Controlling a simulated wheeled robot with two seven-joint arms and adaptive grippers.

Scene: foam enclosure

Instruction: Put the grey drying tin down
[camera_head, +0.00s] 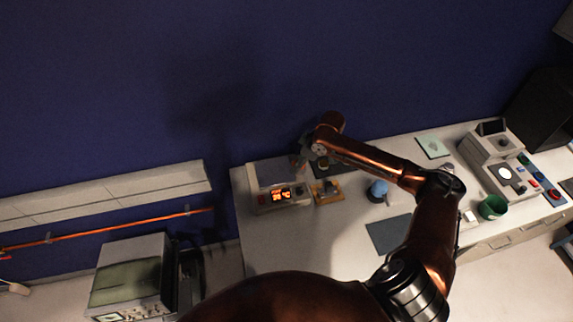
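One arm of mine, which I take to be the right, reaches over the white bench (290,240), with its forearm pointing left. Its gripper (304,160) points down near the back of the bench, beside a heater-like device with a lit orange display (280,195). A small round greyish thing (322,163), possibly the drying tin, shows beside the gripper over a dark mat (349,168). I cannot tell whether the gripper holds it or whether it rests on the mat. The fingers are small, dark and partly hidden by the wrist. My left gripper is not in view.
A yellow-brown block (328,196) stands right of the display device. A blue item (377,189), a dark grey mat (388,234), a pale green pad (433,147), a green cup (492,207) and a grey instrument (493,160) lie further right. The front left bench is clear.

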